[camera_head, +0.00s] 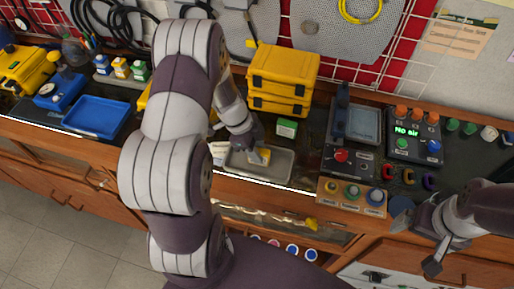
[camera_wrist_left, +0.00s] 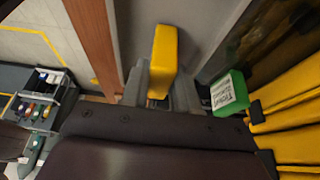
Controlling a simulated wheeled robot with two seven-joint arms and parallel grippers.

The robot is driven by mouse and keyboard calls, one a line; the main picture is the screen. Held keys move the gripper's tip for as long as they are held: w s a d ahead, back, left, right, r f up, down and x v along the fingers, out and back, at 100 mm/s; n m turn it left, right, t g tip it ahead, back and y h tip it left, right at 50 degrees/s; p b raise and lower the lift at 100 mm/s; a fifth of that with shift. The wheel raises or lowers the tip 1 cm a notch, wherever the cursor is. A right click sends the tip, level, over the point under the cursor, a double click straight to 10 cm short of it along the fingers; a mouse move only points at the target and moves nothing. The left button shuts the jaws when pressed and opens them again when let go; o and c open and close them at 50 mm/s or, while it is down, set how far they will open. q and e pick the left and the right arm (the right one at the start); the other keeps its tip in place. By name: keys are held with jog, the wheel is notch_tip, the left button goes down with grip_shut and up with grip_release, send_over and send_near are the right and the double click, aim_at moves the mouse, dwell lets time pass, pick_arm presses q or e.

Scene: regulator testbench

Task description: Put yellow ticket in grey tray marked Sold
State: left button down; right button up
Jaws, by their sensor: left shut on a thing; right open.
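My left gripper (camera_head: 256,152) is shut on the yellow ticket (camera_head: 264,156). In the left wrist view the ticket (camera_wrist_left: 163,50) stands up between the two grey fingers (camera_wrist_left: 160,92). The gripper is over the grey tray (camera_head: 280,178) on the bench; I cannot tell whether the ticket touches the tray floor. The tray also shows around the ticket in the left wrist view (camera_wrist_left: 212,22). No Sold mark is readable. My right gripper (camera_head: 428,246) is open and empty at the lower right, in front of the bench.
A green and white box (camera_head: 287,128) stands behind the tray, before stacked yellow cases (camera_head: 283,72). A white card (camera_head: 219,152) is at the tray's left. A button box (camera_head: 352,195) stands right of it. A blue tray (camera_head: 97,116) is far left.

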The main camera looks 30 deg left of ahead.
pick_arm(q)
jog(key=shift+s+f+b, duration=0.1)
jog(key=shift+f+b, duration=0.1)
jog(key=shift+b, duration=0.15)
jog(key=c, duration=0.8)
grip_release()
jog(key=shift+r, duration=0.1)
jog(key=shift+c, duration=0.2)
jog(key=shift+r+p, duration=0.25)
jog(key=shift+p, duration=0.2)
jog(key=w+b+v, duration=0.1)
jog(key=b+v, duration=0.1)
jog(key=v, duration=0.9)
jog(key=s+d+n+y, duration=0.4)
jog(key=s+d+n, duration=0.5)
jog(key=n, duration=0.6)
jog(key=shift+d, duration=0.45)
jog(key=shift+f, duration=0.1)
